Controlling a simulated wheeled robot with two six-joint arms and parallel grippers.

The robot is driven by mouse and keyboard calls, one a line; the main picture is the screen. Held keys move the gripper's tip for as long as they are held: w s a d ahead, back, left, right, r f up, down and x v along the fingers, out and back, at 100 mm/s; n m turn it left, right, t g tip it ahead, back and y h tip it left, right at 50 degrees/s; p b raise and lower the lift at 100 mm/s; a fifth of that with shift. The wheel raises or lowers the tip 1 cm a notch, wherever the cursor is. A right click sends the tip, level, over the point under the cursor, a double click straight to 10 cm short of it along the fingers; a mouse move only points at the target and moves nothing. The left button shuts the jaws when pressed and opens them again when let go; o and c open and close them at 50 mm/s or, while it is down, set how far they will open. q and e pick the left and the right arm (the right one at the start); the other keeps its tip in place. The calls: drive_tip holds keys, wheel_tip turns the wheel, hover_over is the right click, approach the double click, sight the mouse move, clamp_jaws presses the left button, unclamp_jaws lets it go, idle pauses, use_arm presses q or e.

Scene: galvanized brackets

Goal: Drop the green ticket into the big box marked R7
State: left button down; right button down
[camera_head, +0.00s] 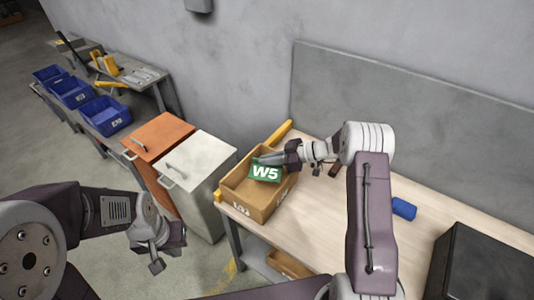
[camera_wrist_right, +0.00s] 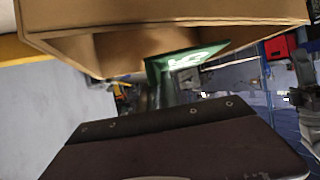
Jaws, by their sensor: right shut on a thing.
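The green ticket (camera_head: 266,172), with W5 in white letters, is in my right gripper (camera_head: 274,159). It is held at the opening of a big cardboard box (camera_head: 256,207) on the left end of the wooden bench. The box's front has a white marking too small to read. In the right wrist view the green ticket (camera_wrist_right: 188,60) shows in front of the cardboard box (camera_wrist_right: 165,14), partly inside its outline; the fingertips are hard to make out. My left gripper (camera_head: 166,254) hangs empty over the floor left of the bench, fingers apart.
A white cabinet (camera_head: 207,160) and an orange one (camera_head: 160,135) stand left of the bench. Several blue bins (camera_head: 105,115) sit further left. A blue cylinder (camera_head: 404,208) and a black case (camera_head: 485,265) are on the right of the bench. Another cardboard box (camera_head: 290,265) is below.

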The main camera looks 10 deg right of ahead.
drive_tip(key=shift+s+f, duration=0.15)
drive_tip(key=shift+f, duration=0.05)
drive_tip(key=c, duration=1.5)
unclamp_jaws()
drive_tip(key=shift+d+r, duration=0.15)
drive_tip(key=shift+d, duration=0.25)
drive_tip(key=b+v, duration=0.2)
drive_tip(key=v, duration=0.6)
drive_tip(key=shift+s, duration=0.15)
